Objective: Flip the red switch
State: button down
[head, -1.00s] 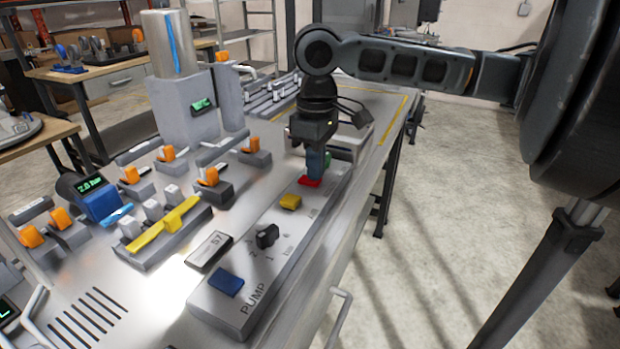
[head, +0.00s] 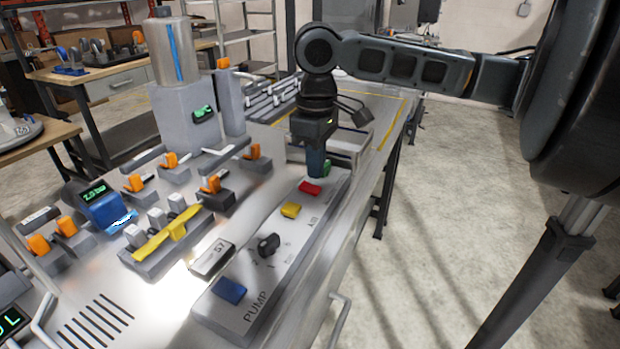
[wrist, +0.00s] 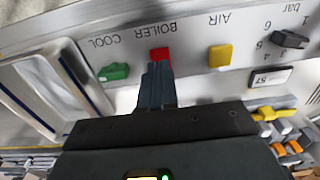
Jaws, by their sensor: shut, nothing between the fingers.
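The red switch (head: 310,188) sits on the grey control panel, between the yellow switch (head: 290,210) and the green switch (head: 327,167). In the wrist view the red switch (wrist: 160,54) lies by the upside-down word BOILER, just beyond my fingertips. My gripper (head: 316,173) is shut and empty, pointing down just behind the red switch in the head view. In the wrist view my gripper (wrist: 158,68) covers the switch's near edge, so I cannot tell whether they touch. The switch's tilt is hard to tell.
A black knob (head: 268,244) and a blue switch (head: 229,290) sit nearer on the panel. A 57 display (head: 212,259) lies left of them. A yellow bar (head: 165,238), orange-topped levers and a tall dispenser (head: 183,115) stand at left. Open floor lies right.

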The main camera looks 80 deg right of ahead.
aim_at(316, 189)
notch_tip(316, 189, up, 4)
jog(key=p, duration=0.3)
jog(key=shift+r, duration=0.1)
jog(key=shift+s, duration=0.1)
dwell(0.5)
